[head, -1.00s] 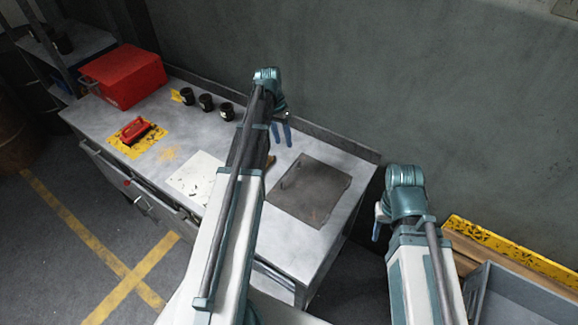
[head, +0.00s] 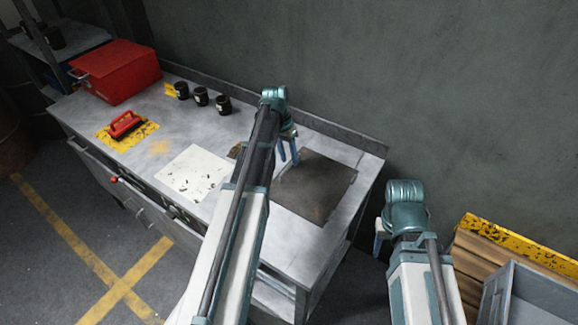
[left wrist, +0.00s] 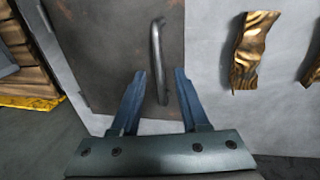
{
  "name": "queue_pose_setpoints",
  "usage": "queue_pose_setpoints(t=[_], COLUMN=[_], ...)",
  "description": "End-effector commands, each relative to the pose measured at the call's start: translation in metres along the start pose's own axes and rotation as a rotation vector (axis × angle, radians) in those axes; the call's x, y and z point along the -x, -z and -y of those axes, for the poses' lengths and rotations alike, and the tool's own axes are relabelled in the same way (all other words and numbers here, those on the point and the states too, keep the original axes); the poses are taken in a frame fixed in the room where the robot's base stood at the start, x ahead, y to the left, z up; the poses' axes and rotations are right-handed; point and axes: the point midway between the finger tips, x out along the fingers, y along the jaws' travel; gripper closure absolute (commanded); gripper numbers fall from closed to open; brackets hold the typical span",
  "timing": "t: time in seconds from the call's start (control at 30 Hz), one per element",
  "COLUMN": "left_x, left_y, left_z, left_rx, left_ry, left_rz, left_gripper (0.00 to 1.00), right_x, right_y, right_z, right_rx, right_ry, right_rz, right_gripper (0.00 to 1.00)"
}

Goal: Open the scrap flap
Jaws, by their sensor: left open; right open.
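The scrap flap (head: 318,190) is a dark, worn square plate lying flat in the right end of the grey bench top. In the left wrist view the flap (left wrist: 105,45) fills the upper left, with a curved grey bar handle (left wrist: 156,50) near its right edge. My left gripper (head: 289,160) is open over the flap's far left part. In the left wrist view its two blue fingers (left wrist: 159,75) lie either side of the handle's lower part in the picture; I cannot tell their height above it. My right gripper (head: 378,244) is open, off the bench's right end.
Crumpled brass scraps (left wrist: 252,50) lie beside the flap. A white sheet (head: 192,174), three dark cups (head: 201,97), a red-handled tool (head: 125,124) and a red box (head: 117,73) are further left. A grey bin (head: 530,295) stands at lower right.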

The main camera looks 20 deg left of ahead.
Motion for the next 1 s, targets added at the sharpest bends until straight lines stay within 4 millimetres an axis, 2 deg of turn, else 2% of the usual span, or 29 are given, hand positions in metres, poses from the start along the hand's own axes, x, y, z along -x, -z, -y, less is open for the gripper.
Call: queue_pose_setpoints(t=[0.03,0.1,0.37,0.4,0.47,0.63,1.0], left_x=[-0.0078,-0.0098,-0.0090,-0.0090,-0.0090,-0.0090,-0.0090], left_y=[-0.0001,0.0000,0.0000,0.0000,-0.0001,-0.0001,0.0000], left_z=[0.0005,0.0003,-0.0001,-0.0001,-0.0001,0.0000,0.0001], left_rx=[0.000,0.000,0.000,0.000,0.000,0.000,0.000], left_ry=[0.000,0.000,0.000,0.000,0.000,0.000,0.000], left_rz=[0.000,0.000,0.000,0.000,0.000,0.000,0.000], left_gripper=[0.55,0.55,0.55,0.57,0.68,0.98,1.00], right_x=[-0.0077,-0.0096,-0.0087,-0.0087,-0.0087,-0.0088,-0.0088], right_y=[0.0005,0.0006,0.0005,0.0005,0.0005,0.0005,0.0005], right_z=[0.0007,0.0009,0.0008,0.0008,0.0008,0.0008,0.0008], right_rx=[0.000,0.000,0.000,0.000,0.000,0.000,0.000], right_ry=[0.000,0.000,0.000,0.000,0.000,0.000,0.000], right_rz=[0.000,0.000,0.000,0.000,0.000,0.000,0.000], right_gripper=[0.50,0.50,0.50,0.50,0.50,0.50,0.50])
